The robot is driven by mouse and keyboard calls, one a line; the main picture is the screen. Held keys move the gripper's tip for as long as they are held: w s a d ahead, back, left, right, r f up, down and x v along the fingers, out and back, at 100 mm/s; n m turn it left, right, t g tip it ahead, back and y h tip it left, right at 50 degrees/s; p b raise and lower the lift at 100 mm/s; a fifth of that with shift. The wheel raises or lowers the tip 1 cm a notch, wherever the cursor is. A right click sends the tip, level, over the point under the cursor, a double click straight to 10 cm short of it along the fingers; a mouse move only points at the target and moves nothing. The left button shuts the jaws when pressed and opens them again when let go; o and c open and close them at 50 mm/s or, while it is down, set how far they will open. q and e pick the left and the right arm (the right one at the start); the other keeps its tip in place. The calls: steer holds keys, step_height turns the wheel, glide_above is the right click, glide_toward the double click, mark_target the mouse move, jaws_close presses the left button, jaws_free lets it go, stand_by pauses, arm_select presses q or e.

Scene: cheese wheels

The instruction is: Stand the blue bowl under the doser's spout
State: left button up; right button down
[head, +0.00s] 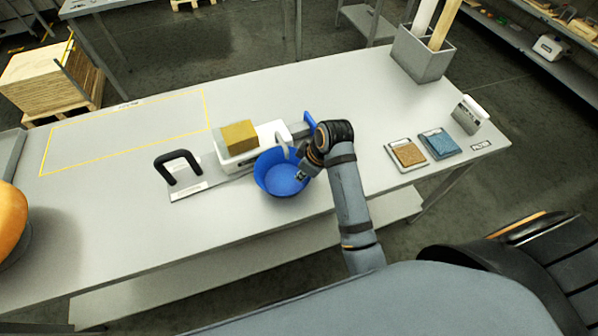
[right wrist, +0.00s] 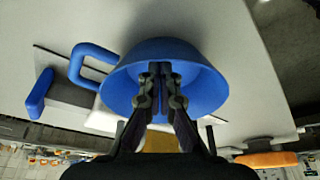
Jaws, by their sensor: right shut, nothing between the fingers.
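The blue bowl (head: 277,178) stands upright on the table, against the front of the white doser (head: 242,160). The doser's white curved spout (head: 284,139) is at the bowl's back rim; I cannot tell whether its mouth is over the bowl. My right gripper (head: 303,176) is at the bowl's right side. In the right wrist view my right gripper (right wrist: 160,72) is shut and empty, its fingertips in front of the bowl's inside (right wrist: 200,82). My left gripper is not in view.
A yellow block (head: 239,136) sits on the doser, and a blue-ended part (head: 309,121) sticks out at its right. A black handle (head: 178,165) stands left. Two small trays (head: 407,154) and a grey bin (head: 421,58) are right. A yellow-outlined area (head: 125,130) is bare.

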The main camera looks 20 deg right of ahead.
steer(key=shift+s+d+r, duration=0.1)
steer(key=shift+s+d, duration=0.45)
steer(key=shift+w+a, duration=0.35)
steer(key=shift+a, duration=0.05)
steer(key=p, duration=0.1)
steer(key=s+d+p, duration=0.1)
steer(key=shift+s+d+r+p, duration=0.2)
steer(key=shift+r+p, duration=0.05)
steer(key=shift+p, duration=0.05)
steer(key=shift+s+d+f, duration=0.15)
steer(key=shift+f, duration=0.05)
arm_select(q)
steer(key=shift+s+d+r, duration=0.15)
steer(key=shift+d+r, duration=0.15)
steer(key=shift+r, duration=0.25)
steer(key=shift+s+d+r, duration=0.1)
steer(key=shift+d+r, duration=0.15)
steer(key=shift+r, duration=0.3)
arm_select(e)
steer(key=shift+f, duration=0.1)
